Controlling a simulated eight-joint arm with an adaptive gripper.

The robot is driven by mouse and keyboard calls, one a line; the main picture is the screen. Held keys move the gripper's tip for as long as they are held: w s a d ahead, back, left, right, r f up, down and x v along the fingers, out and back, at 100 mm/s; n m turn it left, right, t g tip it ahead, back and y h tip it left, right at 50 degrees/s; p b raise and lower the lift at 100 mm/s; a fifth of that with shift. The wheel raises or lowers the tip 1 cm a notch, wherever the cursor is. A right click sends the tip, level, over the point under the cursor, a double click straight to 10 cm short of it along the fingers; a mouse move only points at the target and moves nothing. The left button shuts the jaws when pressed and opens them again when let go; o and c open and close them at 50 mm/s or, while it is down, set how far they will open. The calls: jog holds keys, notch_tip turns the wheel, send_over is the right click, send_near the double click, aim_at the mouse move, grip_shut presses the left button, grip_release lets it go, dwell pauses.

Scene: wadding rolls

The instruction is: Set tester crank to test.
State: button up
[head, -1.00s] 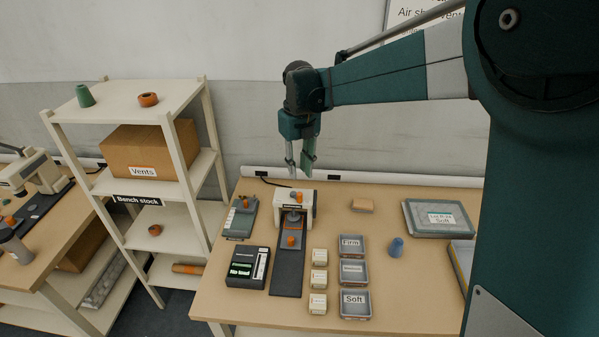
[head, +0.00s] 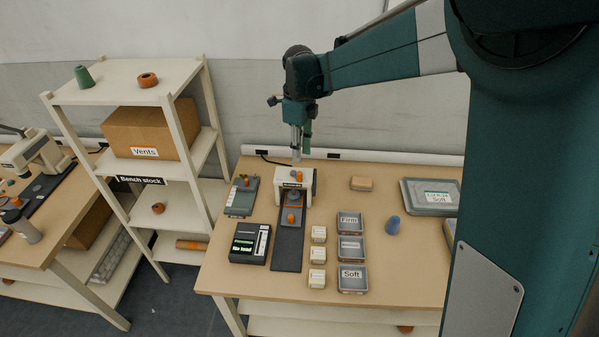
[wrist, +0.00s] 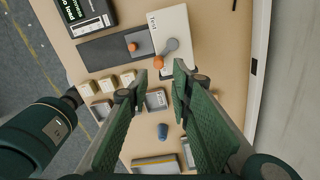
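The white tester (head: 282,187) stands near the back of the bench, on a dark base strip (head: 288,246). Its crank is on top: in the wrist view a grey lever (wrist: 170,46) ends in an orange knob (wrist: 159,62), which points away from the "Test" label (wrist: 152,20). The knob also shows in the head view (head: 298,176). A second orange knob (head: 291,218) sits lower, on a grey plate on the strip. My gripper (head: 301,152) points down above the tester. In the wrist view my gripper (wrist: 157,86) is open and empty, its fingertips near the crank knob.
A black display box (head: 250,243) with green text stands left of the strip. Several cream blocks (head: 318,255) and grey trays (head: 351,249) are to the right, beside a blue piece (head: 393,226). A shelf (head: 130,90) stands left of the bench.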

aim_at(299, 172)
jog(key=n, duration=0.2)
jog(key=n+p, duration=0.1)
jog(key=n, duration=0.1)
jog(key=n+p, duration=0.1)
jog(key=n, duration=0.2)
jog(key=shift+w+f, duration=0.1)
jog(key=shift+f, duration=0.2)
jog(key=n+p, duration=0.1)
jog(key=n, duration=0.1)
jog(key=n+p, duration=0.1)
jog(key=n, duration=0.4)
jog(key=shift+f+p, duration=0.4)
jog(key=n, duration=0.2)
jog(key=n+p, duration=0.1)
jog(key=n, duration=0.1)
jog(key=n+p, duration=0.1)
jog(key=n, duration=0.2)
jog(key=shift+f, duration=0.4)
jog(key=n, duration=0.1)
jog(key=n+p, duration=0.1)
jog(key=n, duration=0.2)
jog(key=shift+f+p, duration=0.25)
jog(key=shift+p, duration=0.15)
jog(key=n, duration=0.3)
jog(key=shift+s+d+f+p, duration=0.1)
jog(key=shift+s+f+p, duration=0.15)
jog(key=shift+p, duration=0.15)
jog(key=shift+f, duration=3.9)
grip_shut()
